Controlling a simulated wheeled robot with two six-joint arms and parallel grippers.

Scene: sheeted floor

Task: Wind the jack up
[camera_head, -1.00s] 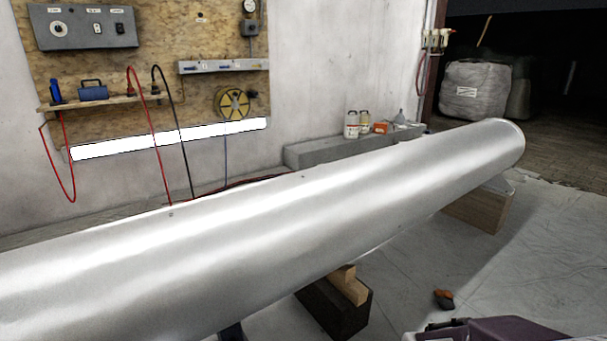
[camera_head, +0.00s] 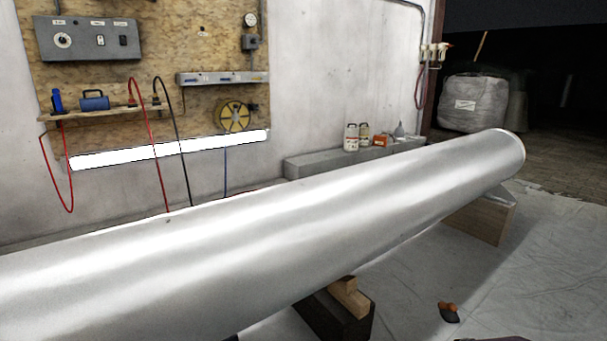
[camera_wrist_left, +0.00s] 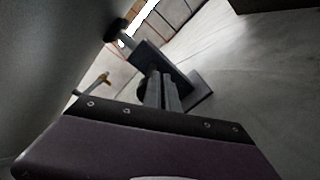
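A dark jack (camera_wrist_left: 165,67) stands in the left wrist view, tilted in the picture, with a round pad at its upper left and a flat base plate at its lower right. A thin crank with a tan grip (camera_wrist_left: 103,79) lies left of it, apart from my fingers. My left gripper (camera_wrist_left: 163,90) points toward the jack, its two grey fingers close together; whether they touch anything is unclear. A big silver tube (camera_head: 290,240) crosses the head view and hides the jack there. My right gripper is out of view.
Wooden blocks stand under the tube, in the middle (camera_head: 345,297) and at its far end (camera_head: 480,218). A small dark thing with orange parts (camera_head: 449,311) lies on the sheeted floor (camera_head: 540,260). Bottles (camera_head: 351,137) stand on a ledge by the wall. The right floor is mostly clear.

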